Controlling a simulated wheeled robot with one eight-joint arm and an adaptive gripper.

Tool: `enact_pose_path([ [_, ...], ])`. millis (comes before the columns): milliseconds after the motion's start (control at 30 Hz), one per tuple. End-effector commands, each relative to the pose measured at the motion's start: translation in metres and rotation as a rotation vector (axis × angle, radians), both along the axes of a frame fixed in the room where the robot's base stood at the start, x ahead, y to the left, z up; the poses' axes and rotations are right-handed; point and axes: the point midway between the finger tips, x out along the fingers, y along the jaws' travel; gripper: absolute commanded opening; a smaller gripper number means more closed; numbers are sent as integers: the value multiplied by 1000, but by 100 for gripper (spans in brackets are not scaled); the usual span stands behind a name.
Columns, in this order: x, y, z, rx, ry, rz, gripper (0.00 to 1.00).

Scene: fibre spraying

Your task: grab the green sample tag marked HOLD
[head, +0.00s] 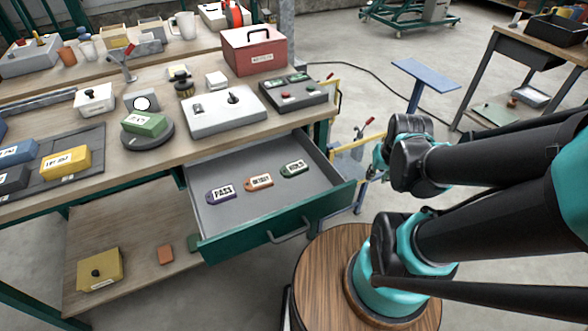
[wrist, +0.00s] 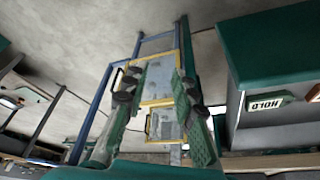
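The green tag marked HOLD (head: 294,168) lies flat in the open drawer, at the right end of a row of three tags. It also shows in the wrist view (wrist: 268,102), at the right edge and off to the side of my fingers. My gripper (wrist: 158,85) is open, with nothing between its two fingers. In the head view my gripper (head: 374,163) is right of the drawer and apart from the tag, partly hidden by my arm.
A purple PASS tag (head: 222,191) and an orange tag (head: 259,181) lie left of the green one. The drawer (head: 325,195) has raised walls and a green front with a handle. The workbench top (head: 200,149) overhangs its back. A blue stand (head: 426,73) is beyond.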

Motion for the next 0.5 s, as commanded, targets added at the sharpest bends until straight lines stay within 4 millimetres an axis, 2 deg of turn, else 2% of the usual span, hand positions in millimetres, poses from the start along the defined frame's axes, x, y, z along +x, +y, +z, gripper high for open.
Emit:
enact_pose_path([
  [33,3,3,2,2,5,-3,36],
  [167,14,19,10,20,39,-54,52],
  [300,33,51,25,35,97,-162,67],
  [500,53,108,47,28,149,-349,67],
])
